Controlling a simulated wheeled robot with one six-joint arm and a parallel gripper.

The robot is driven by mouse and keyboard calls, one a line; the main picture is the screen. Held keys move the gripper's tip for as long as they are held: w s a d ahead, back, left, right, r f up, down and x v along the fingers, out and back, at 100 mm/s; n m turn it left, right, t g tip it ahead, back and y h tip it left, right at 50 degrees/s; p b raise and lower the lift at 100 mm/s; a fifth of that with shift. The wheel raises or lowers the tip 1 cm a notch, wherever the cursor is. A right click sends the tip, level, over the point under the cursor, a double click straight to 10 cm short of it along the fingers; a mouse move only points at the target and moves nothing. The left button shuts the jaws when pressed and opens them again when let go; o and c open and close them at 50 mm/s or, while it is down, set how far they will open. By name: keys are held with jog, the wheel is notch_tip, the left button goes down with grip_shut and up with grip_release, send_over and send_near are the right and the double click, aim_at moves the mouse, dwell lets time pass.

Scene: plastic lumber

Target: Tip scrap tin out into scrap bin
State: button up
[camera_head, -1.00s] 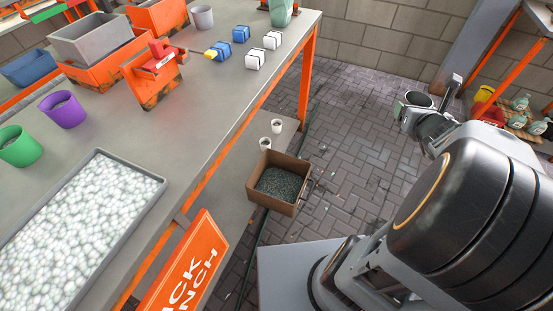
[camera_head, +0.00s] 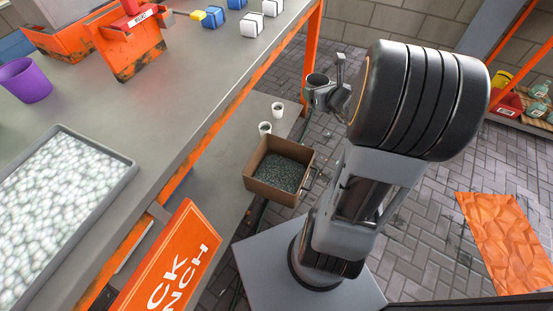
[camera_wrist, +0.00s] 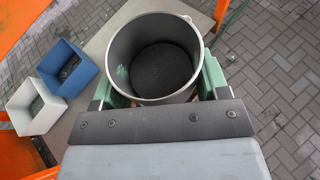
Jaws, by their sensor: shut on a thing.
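My gripper (camera_head: 328,94) is shut on a round grey tin (camera_head: 317,80), held in the air just right of the bench leg. In the wrist view my gripper (camera_wrist: 155,85) has a green jaw on each side of the tin (camera_wrist: 153,28). The tin is upright, its mouth facing the camera; its inside is dark, with a rough-looking bottom, and I cannot tell how much scrap lies in it. A brown open box (camera_head: 268,191) with dark granules, apparently the scrap bin, sits low by the bench, below and left of my gripper.
The workbench (camera_head: 165,110) fills the left, with a tray of white pebbles (camera_head: 110,165) and a purple pot (camera_head: 24,80). Two small white cups (camera_head: 278,109) stand behind the box. In the wrist view, blue (camera_wrist: 66,70) and white (camera_wrist: 33,108) square containers lie left. An orange sheet (camera_head: 505,240) lies right.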

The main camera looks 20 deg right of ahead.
jog(key=w+a+f+m+g+y+b, duration=0.2)
jog(key=f+y, duration=0.3)
jog(key=f, duration=0.6)
jog(key=w+a+f+m+g+y+b, duration=0.2)
jog(key=a+f+m+g+y, duration=0.1)
jog(key=f, duration=0.8)
jog(key=w+a+f+m+g+y+b, duration=0.2)
jog(key=f+y, duration=0.5)
jog(key=f, duration=0.5)
jog(key=shift+a+m+g+b, duration=0.3)
jog(key=shift+a+m+g, duration=0.4)
jog(key=shift+a+m, duration=0.4)
